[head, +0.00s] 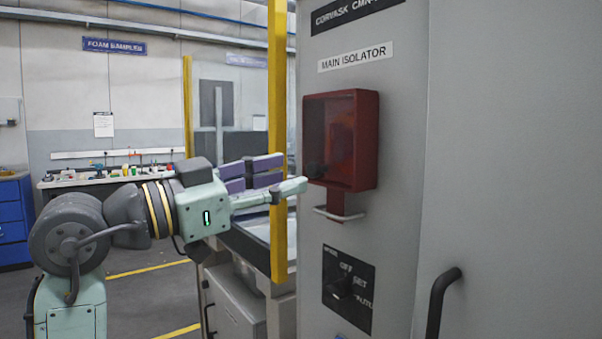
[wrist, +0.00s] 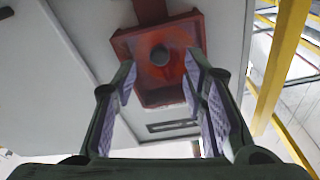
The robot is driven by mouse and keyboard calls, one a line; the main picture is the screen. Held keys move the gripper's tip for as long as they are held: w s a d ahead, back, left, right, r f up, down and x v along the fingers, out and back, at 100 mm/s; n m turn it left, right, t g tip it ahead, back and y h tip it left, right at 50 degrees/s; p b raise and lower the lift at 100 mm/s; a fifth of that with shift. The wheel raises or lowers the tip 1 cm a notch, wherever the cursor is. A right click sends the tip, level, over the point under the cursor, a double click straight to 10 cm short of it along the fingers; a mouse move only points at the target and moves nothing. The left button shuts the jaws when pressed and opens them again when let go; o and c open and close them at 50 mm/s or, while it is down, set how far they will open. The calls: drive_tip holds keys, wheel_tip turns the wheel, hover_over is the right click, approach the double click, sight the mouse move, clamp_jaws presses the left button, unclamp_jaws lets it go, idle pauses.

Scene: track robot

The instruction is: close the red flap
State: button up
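A red box (head: 367,140) is fixed to the grey cabinet under the "MAIN ISOLATOR" label. Its front looks open, and a dark round knob (wrist: 160,55) shows inside it in the wrist view. A narrow red strip (head: 336,203) with a pale bar (head: 340,215) hangs below the box; the strip also shows in the wrist view (wrist: 150,12). I cannot tell which red part is the flap. My gripper (head: 292,172) is open and empty, just left of the box's lower part. In the wrist view, its purple-padded fingers (wrist: 160,72) stand apart on either side of the box.
The grey cabinet (head: 400,80) fills the right side, with a dark rotary switch (head: 347,288) below the box and a black handle (head: 440,300). A yellow post (head: 278,110) stands close behind my gripper. A workbench (head: 110,178) is at the far left.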

drive_tip(key=r+v, duration=0.1)
drive_tip(key=v, duration=0.5)
drive_tip(key=shift+s+a+f, duration=0.3)
drive_tip(key=shift+a+f, duration=0.1)
drive_tip(key=shift+f, duration=0.15)
